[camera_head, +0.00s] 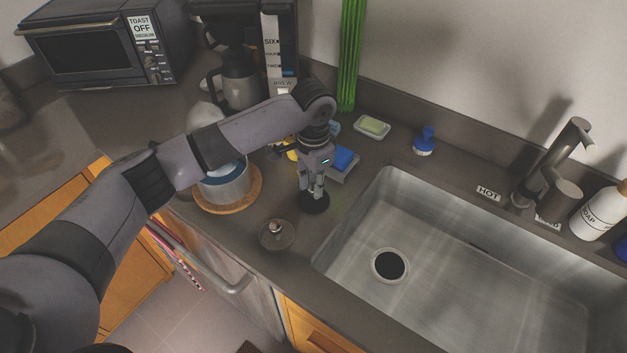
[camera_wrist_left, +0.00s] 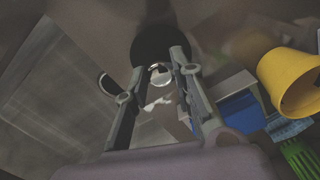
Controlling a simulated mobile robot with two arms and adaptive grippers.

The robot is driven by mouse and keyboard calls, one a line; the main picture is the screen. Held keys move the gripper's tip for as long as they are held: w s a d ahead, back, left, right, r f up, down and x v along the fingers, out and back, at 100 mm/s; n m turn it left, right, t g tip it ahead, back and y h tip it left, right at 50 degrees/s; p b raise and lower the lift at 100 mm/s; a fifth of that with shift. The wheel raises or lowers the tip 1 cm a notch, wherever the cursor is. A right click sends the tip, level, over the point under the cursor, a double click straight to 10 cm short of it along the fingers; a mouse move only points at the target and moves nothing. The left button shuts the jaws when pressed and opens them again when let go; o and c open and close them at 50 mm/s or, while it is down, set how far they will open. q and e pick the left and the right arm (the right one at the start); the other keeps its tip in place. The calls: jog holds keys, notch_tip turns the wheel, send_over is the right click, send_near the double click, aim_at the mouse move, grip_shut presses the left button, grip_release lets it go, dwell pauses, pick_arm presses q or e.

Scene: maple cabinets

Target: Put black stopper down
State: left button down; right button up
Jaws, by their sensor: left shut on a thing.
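The black stopper (camera_head: 314,204) is a round dark disc at the counter strip just left of the sink (camera_head: 400,300). My left gripper (camera_head: 314,190) points down above it, shut on its small top part. In the left wrist view the black stopper (camera_wrist_left: 160,40) shows beyond the fingertips, with a pale ring-like part between the fingers of the left gripper (camera_wrist_left: 160,72). I cannot tell whether its underside touches the counter (camera_head: 330,240). My right gripper is not in view.
A metal lid-like disc (camera_head: 277,235) lies near the counter's front edge. A pot (camera_head: 226,183) stands on a round wooden board (camera_head: 251,203). A blue sponge (camera_head: 343,158), soap dish (camera_head: 372,126) and blue brush (camera_head: 424,141) are behind. A yellow cup (camera_wrist_left: 292,83) is close by.

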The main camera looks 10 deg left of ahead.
pick_arm(q)
jog(key=c, duration=1.4)
grip_release()
jog(key=shift+f, duration=0.1)
jog(key=shift+o, duration=0.2)
notch_tip(320, 180, up, 12)
jog(key=b, duration=0.2)
jog(key=shift+b, duration=0.35)
